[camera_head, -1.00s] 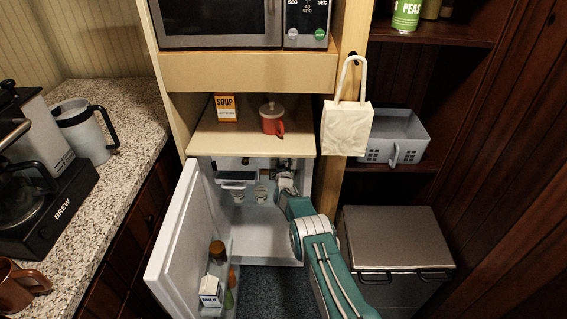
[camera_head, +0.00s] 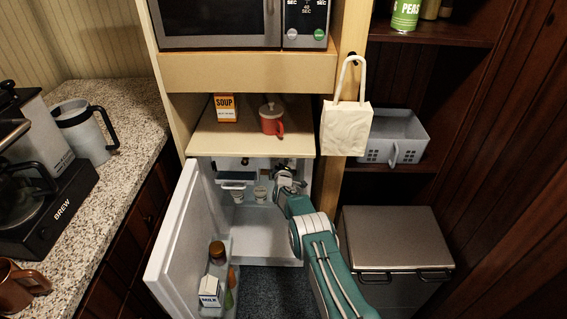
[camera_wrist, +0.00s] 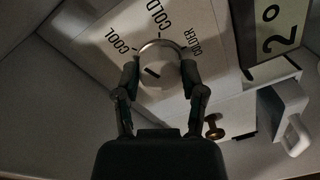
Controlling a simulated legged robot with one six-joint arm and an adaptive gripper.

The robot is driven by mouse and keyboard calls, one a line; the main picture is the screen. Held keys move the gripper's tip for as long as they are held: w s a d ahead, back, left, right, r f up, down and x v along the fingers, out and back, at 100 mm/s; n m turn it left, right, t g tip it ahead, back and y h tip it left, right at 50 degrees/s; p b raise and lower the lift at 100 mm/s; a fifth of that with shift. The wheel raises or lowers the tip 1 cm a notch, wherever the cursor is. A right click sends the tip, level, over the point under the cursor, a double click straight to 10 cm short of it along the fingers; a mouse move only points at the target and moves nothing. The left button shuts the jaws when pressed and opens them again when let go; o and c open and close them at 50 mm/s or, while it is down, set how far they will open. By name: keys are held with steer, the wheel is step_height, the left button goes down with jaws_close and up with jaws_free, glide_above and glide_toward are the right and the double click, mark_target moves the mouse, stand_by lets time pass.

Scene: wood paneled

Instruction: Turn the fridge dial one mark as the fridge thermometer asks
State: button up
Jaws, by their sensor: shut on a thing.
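The fridge dial (camera_wrist: 160,55) is a round pale knob with a dark pointer line, on a panel marked COOL, COLD and COLDER. My gripper (camera_wrist: 160,72) is shut on the dial, with one finger on each side of it. The pointer line is slanted; I cannot tell for sure which mark it stands at. The fridge thermometer (camera_wrist: 273,25) is partly in the wrist view at upper right and shows a large 2°; the rest is cut off. In the head view my gripper (camera_head: 285,180) is inside the open fridge at upper right; the dial cannot be made out there.
The fridge door (camera_head: 178,235) stands open to the left, with a milk carton (camera_head: 210,292) and bottles in its shelf. Small white cups (camera_head: 238,196) stand inside the fridge. A shelf above holds a soup box (camera_head: 225,108) and a red mug (camera_head: 271,122). A bag (camera_head: 347,128) hangs at right.

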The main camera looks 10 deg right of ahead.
steer(key=shift+a+n, duration=0.25)
steer(key=shift+n, duration=0.75)
steer(key=shift+f, duration=0.15)
steer(key=o, duration=1.2)
steer(key=shift+a, duration=0.1)
steer(key=shift+c, duration=0.2)
steer(key=shift+s, duration=0.1)
steer(key=s+a, duration=0.2)
steer(key=s, duration=0.9)
steer(key=shift+s+r, duration=0.25)
steer(key=shift+r, duration=0.05)
